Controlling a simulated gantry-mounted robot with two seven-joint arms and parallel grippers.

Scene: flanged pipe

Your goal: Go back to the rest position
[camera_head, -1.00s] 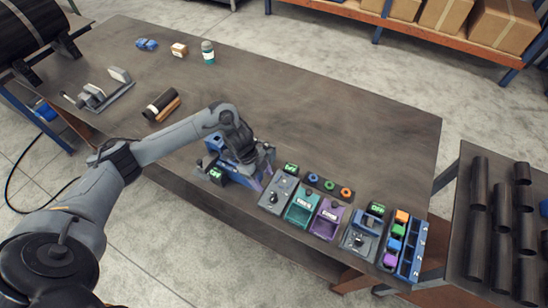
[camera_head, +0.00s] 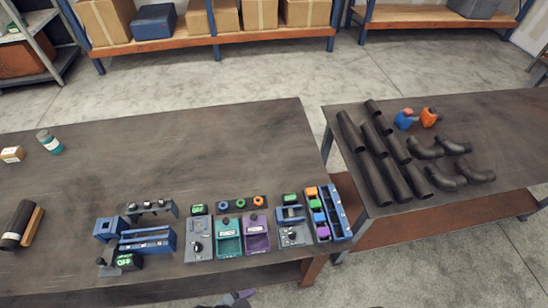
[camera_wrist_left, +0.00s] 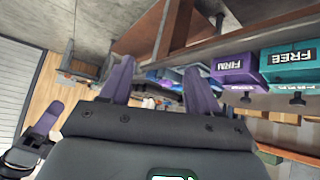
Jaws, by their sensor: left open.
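My left gripper (camera_wrist_left: 159,75) shows in the left wrist view with its two purple fingers spread wide and nothing between them. It is clear of the bench, whose edge and underside show beyond the fingers. A second gripper, seemingly my right one (camera_wrist_left: 43,122), shows at the left of that view. Only one purple finger of it is clear, so its opening cannot be told. In the head view a small purple and dark gripper part shows at the bottom edge, and I cannot tell which gripper it belongs to.
A teal bin (camera_head: 228,238) and a purple bin (camera_head: 256,233) stand near the bench's front edge, between grey devices and a blue block rack (camera_head: 340,213). A blue fixture (camera_head: 146,241) stands left of them. Black pipes (camera_head: 362,157) lie on the right table. The bench's middle is clear.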

